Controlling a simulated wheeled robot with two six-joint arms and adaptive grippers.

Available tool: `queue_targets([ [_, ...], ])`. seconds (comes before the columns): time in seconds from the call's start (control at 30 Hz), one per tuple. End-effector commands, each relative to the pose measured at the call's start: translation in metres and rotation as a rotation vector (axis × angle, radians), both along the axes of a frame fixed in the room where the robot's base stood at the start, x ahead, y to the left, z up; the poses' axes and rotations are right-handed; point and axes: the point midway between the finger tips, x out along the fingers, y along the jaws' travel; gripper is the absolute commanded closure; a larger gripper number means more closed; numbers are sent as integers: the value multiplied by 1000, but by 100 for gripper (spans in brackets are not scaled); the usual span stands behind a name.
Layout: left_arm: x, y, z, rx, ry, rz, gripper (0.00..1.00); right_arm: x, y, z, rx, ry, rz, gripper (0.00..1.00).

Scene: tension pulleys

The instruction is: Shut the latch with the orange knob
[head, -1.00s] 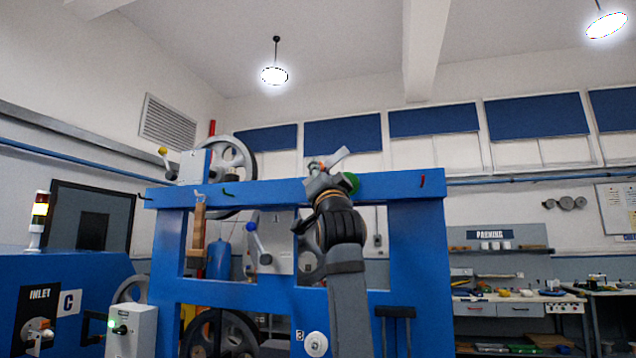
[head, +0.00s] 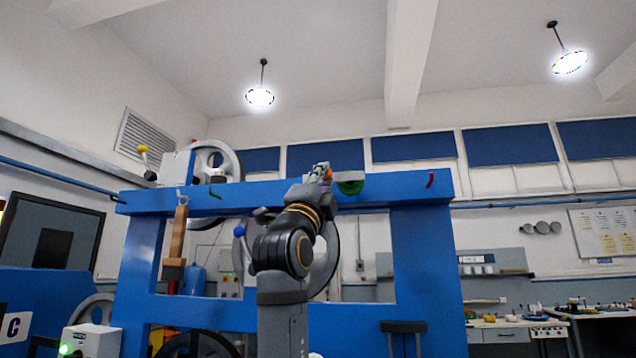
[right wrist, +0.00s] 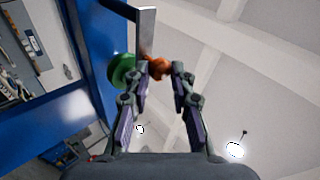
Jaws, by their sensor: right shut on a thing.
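The orange knob (right wrist: 158,68) sits between my right gripper's fingertips (right wrist: 163,72) in the right wrist view, next to a flat grey metal bar (right wrist: 146,35). A green round part (right wrist: 122,70) is just left of it on the blue frame. In the head view, the orange knob (head: 328,175) shows as a small patch at the frame's top beam, beside the green part (head: 350,187). My right gripper (head: 322,170) is there, shut on the knob, its fingers partly hidden by my wrist. Whether the latch is seated is hidden. My left gripper is not in view.
The blue frame (head: 425,260) fills the lower middle, with open windows. A yellow-knobbed lever (head: 147,158) and a grey wheel (head: 217,160) stand at its upper left. A wooden block (head: 177,240) hangs in front. A workbench (head: 510,325) stands at the right.

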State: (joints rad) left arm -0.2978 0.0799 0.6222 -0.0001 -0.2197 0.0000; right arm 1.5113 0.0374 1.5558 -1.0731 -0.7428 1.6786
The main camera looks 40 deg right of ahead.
Motion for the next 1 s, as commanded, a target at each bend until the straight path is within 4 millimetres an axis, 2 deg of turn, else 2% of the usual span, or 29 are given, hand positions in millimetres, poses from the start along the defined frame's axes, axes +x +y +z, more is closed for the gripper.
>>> queue_targets([
  [0.5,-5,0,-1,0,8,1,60,-3,0,-1,13,-14,0,100],
  [0.53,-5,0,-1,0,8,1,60,-3,0,-1,13,-14,0,74],
  [0.67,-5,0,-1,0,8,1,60,-3,0,-1,12,-13,0,56],
  [0.7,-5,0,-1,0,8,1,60,-3,0,-1,12,-13,0,53],
  [1.0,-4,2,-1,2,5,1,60,-3,2,-2,11,-13,2,53],
])
